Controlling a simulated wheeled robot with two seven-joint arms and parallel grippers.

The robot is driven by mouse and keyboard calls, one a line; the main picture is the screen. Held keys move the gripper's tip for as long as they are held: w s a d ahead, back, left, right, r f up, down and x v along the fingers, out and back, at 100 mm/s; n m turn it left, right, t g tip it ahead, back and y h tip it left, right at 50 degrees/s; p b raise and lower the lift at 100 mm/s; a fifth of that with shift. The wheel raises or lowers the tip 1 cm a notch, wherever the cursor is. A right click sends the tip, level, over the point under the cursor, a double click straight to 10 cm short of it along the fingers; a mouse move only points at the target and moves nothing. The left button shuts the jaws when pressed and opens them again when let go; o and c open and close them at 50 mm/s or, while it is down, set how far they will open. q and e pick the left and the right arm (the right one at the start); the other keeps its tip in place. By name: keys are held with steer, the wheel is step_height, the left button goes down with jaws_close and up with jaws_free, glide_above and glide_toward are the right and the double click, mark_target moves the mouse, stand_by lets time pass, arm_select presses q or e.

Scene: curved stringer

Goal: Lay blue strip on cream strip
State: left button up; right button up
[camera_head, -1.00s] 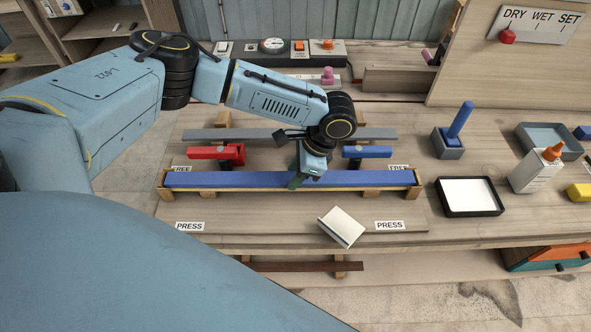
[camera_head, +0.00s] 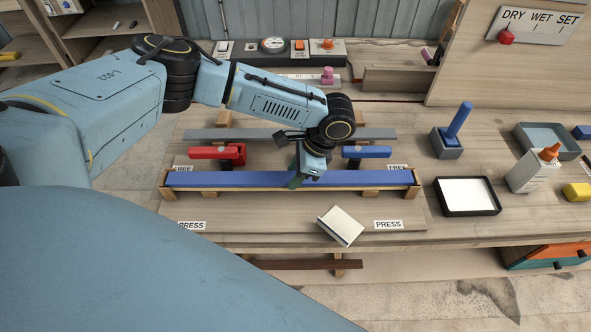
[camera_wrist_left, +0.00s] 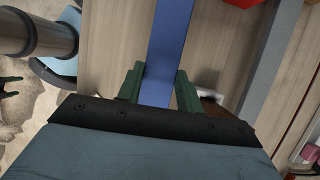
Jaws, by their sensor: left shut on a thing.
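The long blue strip (camera_head: 225,180) runs left to right across the front of the bench fixture. A pale, cream-coloured edge (camera_head: 240,189) shows just below it along its length; I cannot tell whether this is the cream strip or part of the fixture, nor whether the blue touches it. My left gripper (camera_head: 298,181) comes down on the middle of the blue strip and is shut on it. In the left wrist view the blue strip (camera_wrist_left: 170,45) passes between the two green fingers (camera_wrist_left: 158,88).
A red lever clamp (camera_head: 205,153) and a blue one (camera_head: 372,151) stand behind the strip, with a grey bar (camera_head: 365,134) farther back. A white-topped block (camera_head: 340,226) lies in front. A black-rimmed tray (camera_head: 468,211) and glue bottle (camera_head: 532,172) are at right.

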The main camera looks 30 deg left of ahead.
arm_select(q)
steer(key=shift+f, duration=0.2)
stand_by(0.5)
steer(key=o, duration=1.7)
steer(key=shift+o, duration=0.2)
step_height(320, 180, up, 8)
steer(key=p, duration=0.9)
